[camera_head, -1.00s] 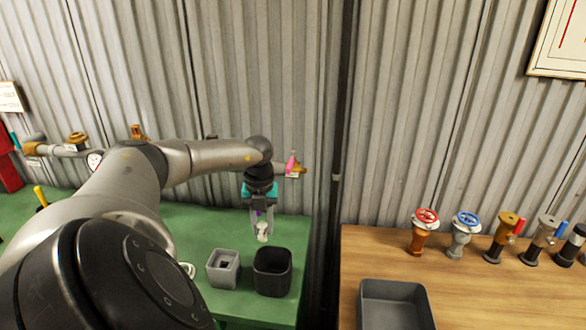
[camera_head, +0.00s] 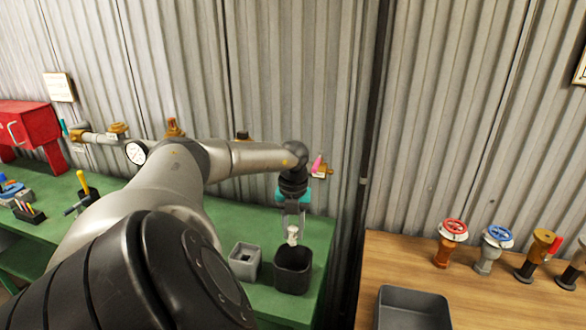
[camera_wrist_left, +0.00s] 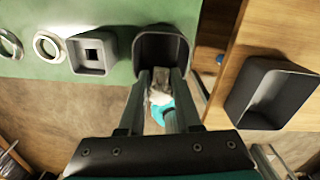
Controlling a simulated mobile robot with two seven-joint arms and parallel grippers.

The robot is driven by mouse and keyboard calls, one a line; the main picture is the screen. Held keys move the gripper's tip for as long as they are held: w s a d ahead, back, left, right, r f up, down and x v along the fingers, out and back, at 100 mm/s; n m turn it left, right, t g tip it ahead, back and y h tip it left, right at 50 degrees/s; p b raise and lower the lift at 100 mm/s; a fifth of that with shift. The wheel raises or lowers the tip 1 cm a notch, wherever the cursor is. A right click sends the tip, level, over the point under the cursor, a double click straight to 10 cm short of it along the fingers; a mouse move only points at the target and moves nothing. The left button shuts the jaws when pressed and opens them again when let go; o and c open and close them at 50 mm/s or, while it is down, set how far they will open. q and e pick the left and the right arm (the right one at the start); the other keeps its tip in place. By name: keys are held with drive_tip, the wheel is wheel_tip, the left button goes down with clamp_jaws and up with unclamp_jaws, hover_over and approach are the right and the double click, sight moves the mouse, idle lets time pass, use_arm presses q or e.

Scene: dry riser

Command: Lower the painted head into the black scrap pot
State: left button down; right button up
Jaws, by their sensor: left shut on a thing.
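My left gripper (camera_head: 292,226) is shut on the painted head (camera_head: 292,236), a small whitish piece. It hangs just above the black scrap pot (camera_head: 293,280), which stands open on the green bench near its right end. In the left wrist view, the fingers (camera_wrist_left: 162,88) hold the head (camera_wrist_left: 161,86) in front of the near side of the pot (camera_wrist_left: 162,32). The fingers partly hide the head, and I cannot tell its exact height above the rim. My right gripper is not in view.
A grey square block with a socket (camera_head: 245,262) stands left of the pot. A wooden table to the right holds a dark grey tray (camera_head: 412,310) and several valves, one with a red handwheel (camera_head: 454,227). Pipe fittings line the wall behind. Two rings (camera_wrist_left: 47,46) lie on the green bench.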

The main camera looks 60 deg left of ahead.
use_arm(q)
drive_tip(key=shift+f, duration=0.15)
drive_tip(key=b, duration=0.6)
approach(293, 267)
drive_tip(key=shift+s+d+f, duration=0.15)
drive_tip(key=shift+s+d, duration=0.15)
drive_tip(key=shift+d, duration=0.3)
drive_tip(key=shift+s+d+f, duration=0.1)
drive_tip(key=shift+s+d, duration=0.2)
drive_tip(key=shift+d, duration=0.25)
drive_tip(key=shift+s+d+f, duration=0.15)
drive_tip(key=shift+s+d, duration=0.15)
drive_tip(key=shift+d, duration=0.3)
drive_tip(key=shift+f+b, duration=2)
drive_tip(key=shift+f, duration=0.45)
idle(0.6)
drive_tip(key=c, duration=0.5)
unclamp_jaws()
wheel_tip(293, 267, up, 15)
drive_tip(key=p, duration=0.2)
drive_tip(key=shift+r+p, duration=0.15)
drive_tip(key=shift+p, duration=0.15)
